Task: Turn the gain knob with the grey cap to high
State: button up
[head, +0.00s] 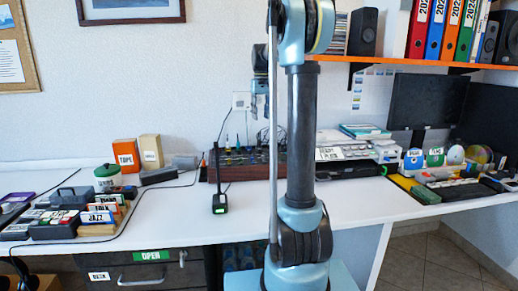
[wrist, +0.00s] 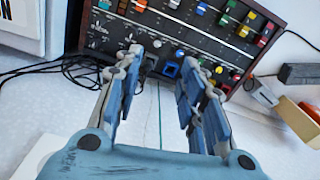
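The dark control panel with wooden sides (head: 245,164) stands on the white desk against the wall, partly hidden by my arm in the head view. In the wrist view the panel (wrist: 205,42) fills the upper part, with rows of knobs in several colours. Knob labels and settings are too small to read.
Black cables (wrist: 85,72) lie left of the panel in the wrist view. A black handheld device (head: 219,203) stands on the desk in front of the panel. Labelled boxes (head: 98,217) crowd the desk's left part. An orange shelf (head: 385,61) overhangs the right side.

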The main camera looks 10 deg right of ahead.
jog(key=w, duration=0.2)
send_near(260, 149)
notch_tip(260, 149, down, 9)
jog(key=shift+s+r, duration=0.1)
jog(key=shift+s, duration=0.05)
dwell(0.4)
grip_shut()
